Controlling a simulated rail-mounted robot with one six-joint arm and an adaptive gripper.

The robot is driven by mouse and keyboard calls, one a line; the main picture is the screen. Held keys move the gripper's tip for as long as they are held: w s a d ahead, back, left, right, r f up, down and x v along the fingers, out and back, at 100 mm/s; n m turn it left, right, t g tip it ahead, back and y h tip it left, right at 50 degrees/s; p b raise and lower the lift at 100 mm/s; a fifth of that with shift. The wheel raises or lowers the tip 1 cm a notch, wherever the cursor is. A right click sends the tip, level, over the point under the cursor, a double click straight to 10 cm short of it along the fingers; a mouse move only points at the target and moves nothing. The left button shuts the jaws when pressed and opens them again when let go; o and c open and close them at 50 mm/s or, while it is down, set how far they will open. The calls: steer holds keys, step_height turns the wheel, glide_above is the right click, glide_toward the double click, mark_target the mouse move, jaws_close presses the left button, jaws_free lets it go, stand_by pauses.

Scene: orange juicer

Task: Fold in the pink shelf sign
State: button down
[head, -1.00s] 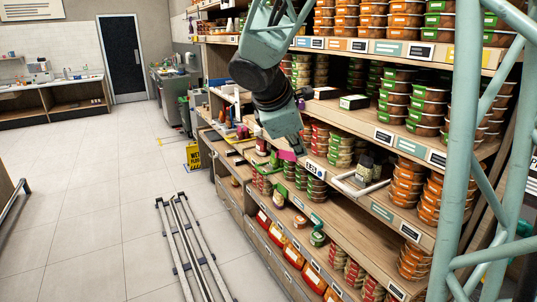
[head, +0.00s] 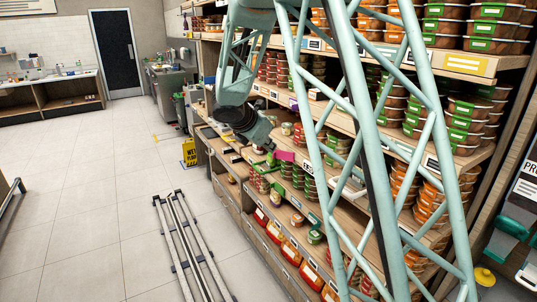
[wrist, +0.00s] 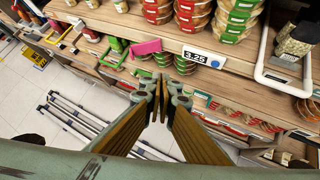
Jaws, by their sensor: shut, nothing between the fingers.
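The pink shelf sign (head: 285,155) sticks out from the front edge of a middle shelf, beside a white price tag. In the wrist view the sign (wrist: 146,48) is a flat pink plate, fully visible, just left of the 3.25 tag. My gripper (head: 272,147) is at the left of the sign in the head view, close to it in the picture. In the wrist view my gripper (wrist: 161,84) has its fingers together and empty, with its tips below the sign in the picture. I see a gap between the tips and the sign there.
The price tag (wrist: 203,57) and a white-framed holder (wrist: 283,70) are along the same shelf edge. A green item (wrist: 115,45) is left of the sign. Stacked tubs (wrist: 187,20) fill the shelf. Floor rails (head: 180,240) lie in the open aisle.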

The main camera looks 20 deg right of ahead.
steer(key=w+a+f+n+p, duration=0.1)
steer(key=w+f+n, duration=0.3)
steer(key=w+f, duration=0.2)
steer(key=w, duration=0.2)
steer(key=shift+w+t, duration=0.3)
steer(key=shift+f, duration=0.1)
glide_toward(273, 157)
steer(key=shift+x, duration=2.9)
steer(key=shift+f, duration=0.1)
steer(key=shift+w+p, duration=0.25)
steer(key=shift+p, duration=0.3)
